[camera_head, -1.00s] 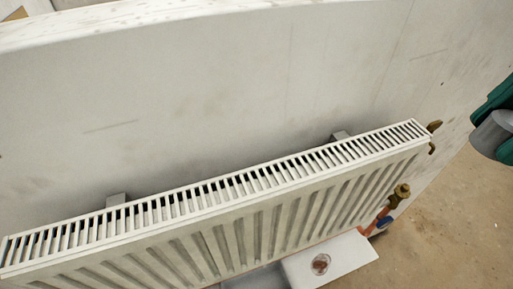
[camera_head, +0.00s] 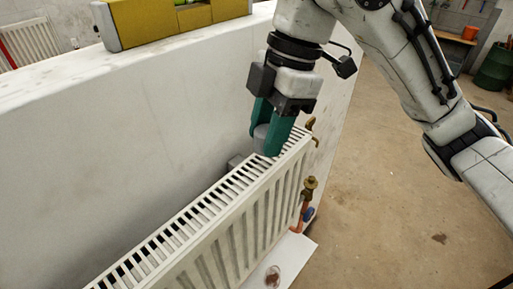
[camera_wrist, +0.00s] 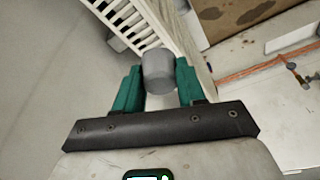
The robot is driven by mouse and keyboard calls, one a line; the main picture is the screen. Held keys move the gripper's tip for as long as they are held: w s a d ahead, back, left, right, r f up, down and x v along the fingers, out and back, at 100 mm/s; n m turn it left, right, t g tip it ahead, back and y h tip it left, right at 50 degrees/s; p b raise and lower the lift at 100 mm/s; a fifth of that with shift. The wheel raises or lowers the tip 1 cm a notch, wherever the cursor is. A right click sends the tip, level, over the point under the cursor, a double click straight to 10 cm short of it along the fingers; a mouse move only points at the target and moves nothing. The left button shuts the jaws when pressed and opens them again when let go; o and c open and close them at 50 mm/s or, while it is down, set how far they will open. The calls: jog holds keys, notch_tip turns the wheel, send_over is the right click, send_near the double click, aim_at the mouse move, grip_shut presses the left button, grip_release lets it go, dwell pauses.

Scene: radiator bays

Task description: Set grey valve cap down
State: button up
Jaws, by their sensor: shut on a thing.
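My gripper (camera_head: 268,140) has green fingers and is shut on the grey valve cap (camera_head: 261,135). The cap is a short grey cylinder. In the wrist view the cap (camera_wrist: 158,70) sits between the two green fingertips. In the head view my gripper is at the radiator's top grille, near its right end; whether the cap touches the grille I cannot tell. The white radiator (camera_head: 215,220) hangs along the wall. A brass valve (camera_head: 310,184) stands at its right end, with a copper pipe below.
A yellow and grey box (camera_head: 165,20) sits on top of the white wall (camera_head: 120,140). A white board (camera_head: 290,255) with a small round reddish item (camera_head: 273,276) lies below the radiator. Concrete floor (camera_head: 390,220) is open at the right.

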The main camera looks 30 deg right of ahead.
aim_at(257, 166)
jog(key=shift+w+a+f, duration=0.2)
jog(key=shift+w+f, duration=0.15)
jog(key=shift+f, duration=0.15)
jog(key=shift+w+a+f, duration=0.15)
jog(key=shift+w+f, duration=0.2)
jog(key=shift+f, duration=0.15)
jog(key=shift+w+f, duration=0.2)
jog(key=shift+f, duration=1.5)
jog(key=shift+f, duration=0.15)
jog(key=o, duration=1)
jog(key=v, duration=1.2)
jog(key=shift+a, duration=0.1)
